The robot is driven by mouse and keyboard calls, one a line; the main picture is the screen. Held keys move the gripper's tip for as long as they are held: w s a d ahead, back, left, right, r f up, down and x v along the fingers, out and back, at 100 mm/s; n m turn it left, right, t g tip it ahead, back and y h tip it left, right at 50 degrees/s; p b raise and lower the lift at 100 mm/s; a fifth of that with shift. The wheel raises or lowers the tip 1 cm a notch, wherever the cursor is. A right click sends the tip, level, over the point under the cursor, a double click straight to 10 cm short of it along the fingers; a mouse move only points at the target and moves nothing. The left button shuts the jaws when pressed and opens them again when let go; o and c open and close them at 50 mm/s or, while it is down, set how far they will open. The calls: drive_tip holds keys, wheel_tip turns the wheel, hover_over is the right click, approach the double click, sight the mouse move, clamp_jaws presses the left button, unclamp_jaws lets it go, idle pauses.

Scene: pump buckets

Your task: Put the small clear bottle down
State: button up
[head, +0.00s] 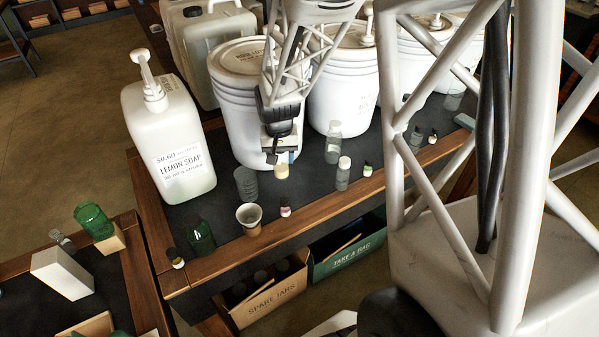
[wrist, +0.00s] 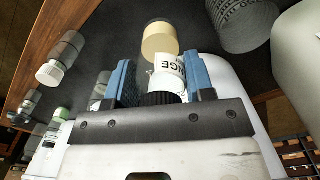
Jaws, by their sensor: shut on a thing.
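My gripper (wrist: 160,82) is shut on a small bottle (wrist: 170,72) with a white label ending in "NGE" and a dark ridged cap. The bottle sits between the two blue fingers in the wrist view; its clear body is hard to make out. In the head view my gripper (head: 279,157) is over the dark bench top, in front of a white bucket (head: 242,105).
Clear bottles (head: 343,173) stand to the right. The lemon soap jug (head: 168,140) is at left. The wooden bench edge (head: 320,202) runs along the front.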

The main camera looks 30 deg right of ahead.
sight(282, 179)
drive_tip(key=shift+f, duration=2.75)
drive_tip(key=shift+f, duration=1.9)
drive_tip(key=o, duration=1)
drive_tip(key=shift+f, duration=0.1)
drive_tip(key=shift+c, duration=0.2)
wheel_tip(282, 179, up, 12)
